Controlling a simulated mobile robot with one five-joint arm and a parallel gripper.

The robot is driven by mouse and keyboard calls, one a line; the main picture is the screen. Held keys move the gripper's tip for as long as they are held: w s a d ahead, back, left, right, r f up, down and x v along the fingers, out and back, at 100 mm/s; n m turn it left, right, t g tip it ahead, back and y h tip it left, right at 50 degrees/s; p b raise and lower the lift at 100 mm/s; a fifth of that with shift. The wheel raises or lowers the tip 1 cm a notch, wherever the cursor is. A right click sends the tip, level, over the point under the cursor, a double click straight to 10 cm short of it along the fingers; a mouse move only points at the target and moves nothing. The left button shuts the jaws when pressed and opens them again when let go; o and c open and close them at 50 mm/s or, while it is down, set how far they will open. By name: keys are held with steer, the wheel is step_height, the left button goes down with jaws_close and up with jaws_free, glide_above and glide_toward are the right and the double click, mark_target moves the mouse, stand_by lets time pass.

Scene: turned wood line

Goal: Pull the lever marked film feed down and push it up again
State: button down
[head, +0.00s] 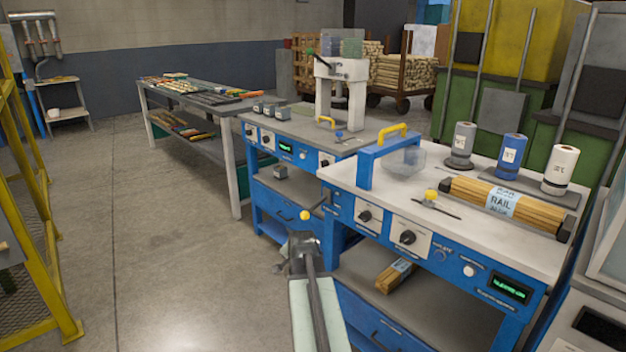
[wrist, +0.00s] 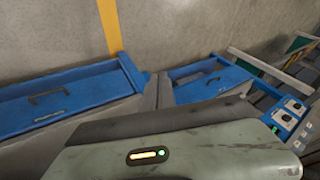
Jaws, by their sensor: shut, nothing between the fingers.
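A lever with a yellow ball knob (head: 305,215) sticks out from the front left of the near blue bench, on a dark rod. I cannot read any label that says film feed on either. My gripper (head: 301,240) is shut and empty, just below the front knob in the head view; whether it touches the knob I cannot tell. In the wrist view my own grey-green arm body fills the lower part, and no lever shows clearly.
The near blue bench (head: 340,173) carries a wrapped rail bundle (head: 500,200) and several spools. A second blue bench (head: 300,122) stands behind it. A yellow mesh guard (head: 40,190) stands left. The floor (head: 180,240) between is clear. Blue drawers (wrist: 60,95) show in the wrist view.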

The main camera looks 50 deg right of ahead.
step_height(320, 180, up, 18)
steer(key=s+d+m+t+y+p, duration=0.1)
steer(key=s+m+t+y+p, duration=0.15)
steer(key=p, duration=0.95)
steer(key=m+h+p, duration=0.2)
steer(key=p, duration=0.5)
glide_toward(309, 212)
steer(key=shift+t+y, duration=0.25)
steer(key=shift+t, duration=0.1)
steer(key=b+x, duration=0.1)
steer(key=b, duration=0.1)
steer(key=b+x, duration=0.2)
steer(key=b, duration=0.1)
steer(key=b+x, duration=0.2)
steer(key=b, duration=0.1)
steer(key=shift+s+d+f, duration=0.1)
steer(key=shift+s+f, duration=0.25)
steer(key=shift+f, duration=0.05)
steer(key=shift+w+d+f+b, duration=0.1)
steer(key=shift+w+f+b, duration=0.05)
steer(key=shift+w+b, duration=0.3)
